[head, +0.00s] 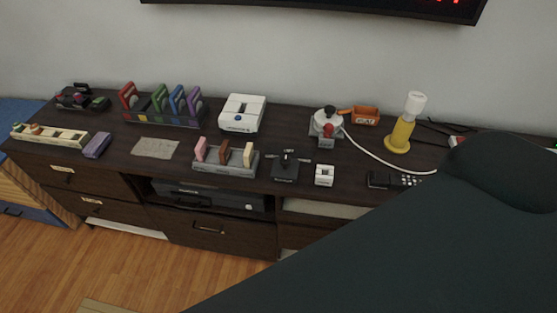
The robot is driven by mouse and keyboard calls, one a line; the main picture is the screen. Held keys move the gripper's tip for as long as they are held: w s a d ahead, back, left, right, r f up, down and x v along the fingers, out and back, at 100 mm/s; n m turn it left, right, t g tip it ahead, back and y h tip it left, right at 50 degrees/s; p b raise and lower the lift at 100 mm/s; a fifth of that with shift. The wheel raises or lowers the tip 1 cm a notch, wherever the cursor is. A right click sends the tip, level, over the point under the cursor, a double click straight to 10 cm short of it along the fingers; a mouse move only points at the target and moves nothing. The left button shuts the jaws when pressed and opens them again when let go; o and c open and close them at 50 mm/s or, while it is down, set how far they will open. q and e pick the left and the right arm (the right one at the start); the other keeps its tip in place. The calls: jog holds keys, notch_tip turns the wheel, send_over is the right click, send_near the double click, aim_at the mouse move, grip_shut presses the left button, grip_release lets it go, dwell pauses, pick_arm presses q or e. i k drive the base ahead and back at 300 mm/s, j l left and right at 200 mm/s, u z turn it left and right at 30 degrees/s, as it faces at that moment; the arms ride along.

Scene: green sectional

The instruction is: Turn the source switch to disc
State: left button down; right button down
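I cannot make out any label reading disc, so which device is the source switch is unclear. A black device with a lever-like handle (287,165) stands near the cabinet's front edge. A small white box (324,175) sits just right of it. Behind them is a grey-based device with a round light top and a red knob (328,125). A white console-like box (241,113) stands at the back middle. Neither gripper shows. A large dark shape, apparently my own arm, covers the lower right and hides part of the cabinet.
The dark wood cabinet (290,139) stands against the wall. It holds a rack of coloured pieces (165,110), a grey holder with three blocks (226,162), a yellow and white bottle-like object (404,125), a white cable and a black remote (393,181). A screen hangs above.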

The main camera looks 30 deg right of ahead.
aim_at(284, 161)
jog(key=z, duration=1.7)
jog(key=k+j, duration=0.15)
jog(key=j, duration=0.15)
jog(key=k+j+z, duration=0.1)
jog(key=j, duration=0.2)
jog(key=i, duration=0.4)
